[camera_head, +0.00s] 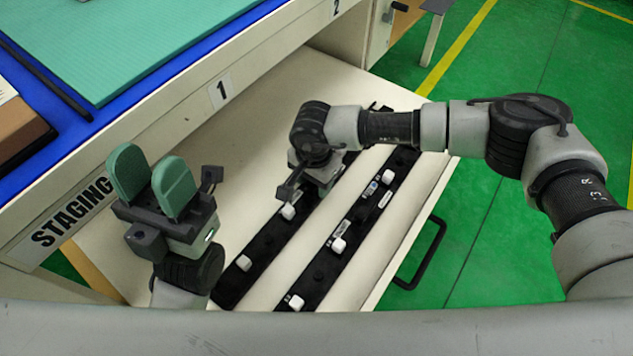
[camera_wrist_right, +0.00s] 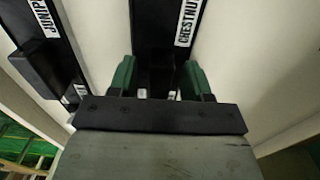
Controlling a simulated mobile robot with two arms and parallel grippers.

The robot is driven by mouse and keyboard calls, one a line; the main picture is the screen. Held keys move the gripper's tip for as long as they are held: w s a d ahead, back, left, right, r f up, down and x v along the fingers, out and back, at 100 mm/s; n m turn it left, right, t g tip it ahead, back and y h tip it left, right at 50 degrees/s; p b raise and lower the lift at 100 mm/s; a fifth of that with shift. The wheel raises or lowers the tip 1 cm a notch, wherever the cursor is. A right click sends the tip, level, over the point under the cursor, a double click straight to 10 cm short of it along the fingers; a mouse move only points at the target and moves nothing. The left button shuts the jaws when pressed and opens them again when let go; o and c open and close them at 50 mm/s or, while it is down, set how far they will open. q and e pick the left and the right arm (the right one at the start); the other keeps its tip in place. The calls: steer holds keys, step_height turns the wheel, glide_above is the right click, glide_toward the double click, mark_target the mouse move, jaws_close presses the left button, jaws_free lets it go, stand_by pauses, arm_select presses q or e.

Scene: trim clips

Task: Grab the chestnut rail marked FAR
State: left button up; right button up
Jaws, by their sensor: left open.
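Two long black rails with white clips lie side by side in the pale drawer. My right gripper (camera_head: 312,180) is low over the left rail (camera_head: 262,242) and hides part of it. In the right wrist view this rail (camera_wrist_right: 165,30) carries a CHESTNUT label (camera_wrist_right: 188,22). My right gripper's green fingers (camera_wrist_right: 160,80) stand apart, with the rail showing in the gap; I see no clear grip. The other rail (camera_head: 345,240) shows a JUNIPER label (camera_wrist_right: 46,18) in the wrist view. No FAR mark is legible. My left gripper (camera_head: 152,185) is open and empty, fingers up.
The drawer (camera_head: 235,130) is open under a bench edge marked STAGING and 1. A green mat (camera_head: 130,40) lies on the blue bench top. The drawer's black handle (camera_head: 420,255) is at its right edge, above green floor.

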jaws_close()
steer(key=shift+r, duration=0.2)
